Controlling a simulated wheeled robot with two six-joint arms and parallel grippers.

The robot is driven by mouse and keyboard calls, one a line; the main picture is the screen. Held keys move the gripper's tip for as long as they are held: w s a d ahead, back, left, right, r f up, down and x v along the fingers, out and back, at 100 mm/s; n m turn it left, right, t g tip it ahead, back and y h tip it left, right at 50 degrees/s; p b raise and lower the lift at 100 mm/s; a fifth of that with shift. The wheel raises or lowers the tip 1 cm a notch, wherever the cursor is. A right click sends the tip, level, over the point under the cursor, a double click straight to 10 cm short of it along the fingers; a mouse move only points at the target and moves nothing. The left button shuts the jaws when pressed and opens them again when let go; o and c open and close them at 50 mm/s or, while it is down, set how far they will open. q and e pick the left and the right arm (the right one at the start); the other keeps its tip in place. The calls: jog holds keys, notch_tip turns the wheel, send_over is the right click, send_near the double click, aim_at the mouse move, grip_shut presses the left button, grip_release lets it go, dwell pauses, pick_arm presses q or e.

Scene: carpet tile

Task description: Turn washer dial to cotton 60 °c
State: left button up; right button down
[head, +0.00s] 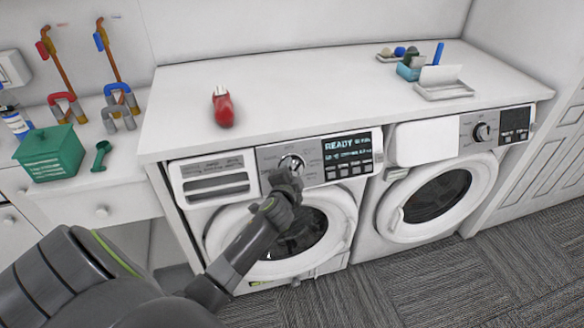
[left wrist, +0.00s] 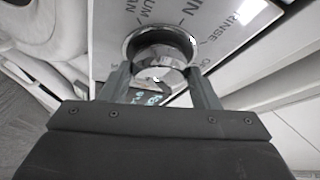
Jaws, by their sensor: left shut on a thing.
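The left washer (head: 340,214) stands under the white worktop. Its round silver dial (head: 291,162) is on the grey panel, and the dial also shows in the left wrist view (left wrist: 160,45). My left gripper (head: 287,174) is at the dial, with its fingers on both sides of the knob, shut on it. The display (head: 349,155) to the right of the dial reads "READY"; its smaller lines are too small to read. In the left wrist view, labels such as "RINSE" ring the dial, but the pointer's setting cannot be told. My right gripper is not in view.
A second machine (head: 437,196) stands to the right. A red object (head: 222,107) lies on the worktop (head: 290,95). A white tray (head: 444,90) is at the back right. A green box (head: 50,153) stands on the left counter. Carpet floor (head: 420,285) is clear.

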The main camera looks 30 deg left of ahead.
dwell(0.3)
pick_arm(q)
jog(key=o, duration=1)
jog(key=shift+s, duration=0.1)
jog(key=b+v, duration=0.1)
jog(key=v, duration=1.6)
jog(key=shift+s+r, duration=0.1)
